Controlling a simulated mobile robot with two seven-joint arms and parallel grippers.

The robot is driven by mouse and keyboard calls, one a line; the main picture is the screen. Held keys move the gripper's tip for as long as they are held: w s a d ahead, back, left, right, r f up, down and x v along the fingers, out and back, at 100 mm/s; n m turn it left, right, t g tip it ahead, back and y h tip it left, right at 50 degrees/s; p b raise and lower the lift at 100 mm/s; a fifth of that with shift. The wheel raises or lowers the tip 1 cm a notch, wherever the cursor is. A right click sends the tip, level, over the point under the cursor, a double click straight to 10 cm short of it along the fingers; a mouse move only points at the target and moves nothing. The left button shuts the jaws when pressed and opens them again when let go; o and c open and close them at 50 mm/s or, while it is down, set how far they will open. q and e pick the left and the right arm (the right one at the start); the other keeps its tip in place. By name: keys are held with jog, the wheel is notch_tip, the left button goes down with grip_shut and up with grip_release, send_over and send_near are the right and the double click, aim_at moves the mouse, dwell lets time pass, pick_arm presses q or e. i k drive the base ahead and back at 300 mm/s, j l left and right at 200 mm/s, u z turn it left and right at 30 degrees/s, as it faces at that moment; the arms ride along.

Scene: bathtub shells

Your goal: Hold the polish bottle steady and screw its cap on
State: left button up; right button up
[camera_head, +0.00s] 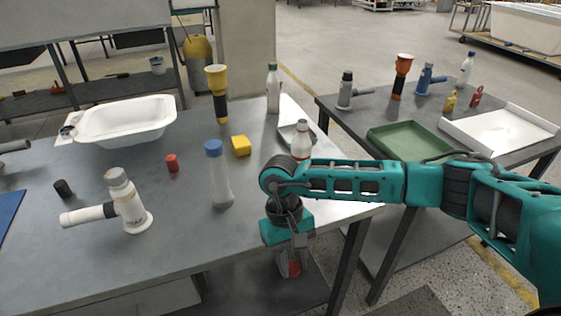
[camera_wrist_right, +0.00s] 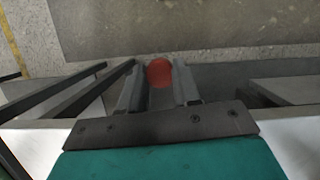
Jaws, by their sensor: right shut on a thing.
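My right gripper (camera_head: 291,272) points down just off the front edge of the near table. It is shut on a red round thing (camera_wrist_right: 159,72), seen between the fingers in the right wrist view; I cannot tell if it is a cap. Which bottle is the polish bottle is unclear. A clear-white bottle with a blue cap (camera_head: 218,175) stands upright left of my right arm. A white bottle (camera_head: 301,142) stands behind my right forearm, partly hidden. A bottle with a green top (camera_head: 272,88) stands farther back. My left gripper is not in view.
The near table also holds a small red piece (camera_head: 172,163), a black piece (camera_head: 63,189), a yellow block (camera_head: 240,145), a white grinder-like tool (camera_head: 125,202), a white basin (camera_head: 126,120) and a yellow-black flashlight (camera_head: 218,92). A second table (camera_head: 355,121) stands at right with a green tray (camera_head: 408,142).

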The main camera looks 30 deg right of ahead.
aim_at(300, 148)
jog(key=l+u, duration=0.3)
jog(key=k+l+u, duration=0.1)
jog(key=l+u, duration=0.2)
jog(key=k+l+u, duration=0.15)
jog(key=l, duration=0.15)
jog(key=l+u, duration=0.1)
jog(key=l, duration=0.2)
jog(key=k+l, duration=0.15)
jog(key=l, duration=0.25)
jog(key=k+l, duration=0.2)
jog(key=l, duration=0.2)
jog(key=k+l+u, duration=0.1)
jog(key=l, duration=0.3)
jog(key=k+l, duration=0.25)
jog(key=l, duration=0.15)
